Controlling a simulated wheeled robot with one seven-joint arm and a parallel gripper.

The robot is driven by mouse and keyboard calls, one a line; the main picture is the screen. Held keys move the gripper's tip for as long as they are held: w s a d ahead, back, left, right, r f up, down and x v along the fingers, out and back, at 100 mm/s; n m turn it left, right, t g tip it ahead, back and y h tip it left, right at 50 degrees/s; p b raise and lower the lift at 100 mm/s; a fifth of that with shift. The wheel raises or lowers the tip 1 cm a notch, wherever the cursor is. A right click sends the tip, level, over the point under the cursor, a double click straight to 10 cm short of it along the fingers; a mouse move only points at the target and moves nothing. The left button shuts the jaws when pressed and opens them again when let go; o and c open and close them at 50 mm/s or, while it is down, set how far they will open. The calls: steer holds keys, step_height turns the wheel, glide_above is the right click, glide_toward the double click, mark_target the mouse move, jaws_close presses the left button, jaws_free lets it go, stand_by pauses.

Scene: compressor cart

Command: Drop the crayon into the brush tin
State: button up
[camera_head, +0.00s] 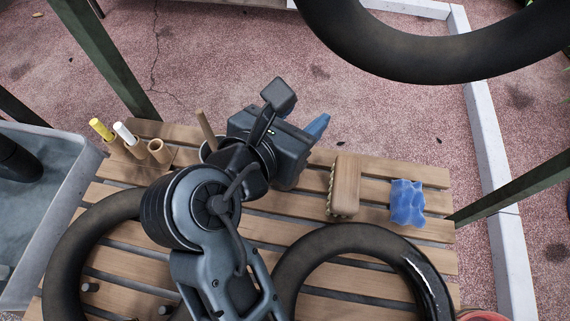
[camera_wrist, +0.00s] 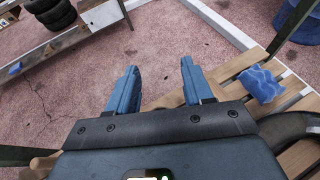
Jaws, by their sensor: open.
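A wooden holder with several round tubes (camera_head: 136,149) stands at the left of the slatted top. A yellow stick (camera_head: 101,129) and a white stick (camera_head: 125,133) stand in two tubes; I cannot tell for sure which is the crayon. The right tube (camera_head: 160,151) looks empty. A wooden handle (camera_head: 205,128) sticks up just right of the holder, from a container mostly hidden behind my arm, perhaps the brush tin. My gripper (camera_head: 318,127) is above the slats, right of these things. In the wrist view its blue fingers (camera_wrist: 160,85) are apart with nothing between them.
A wooden scrubbing brush (camera_head: 345,184) and a blue sponge (camera_head: 407,202) lie right of my gripper. A grey tub (camera_head: 60,195) stands left.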

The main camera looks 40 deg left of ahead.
steer(key=v, duration=0.6)
steer(key=shift+s, duration=0.3)
steer(key=shift+s+d, duration=0.1)
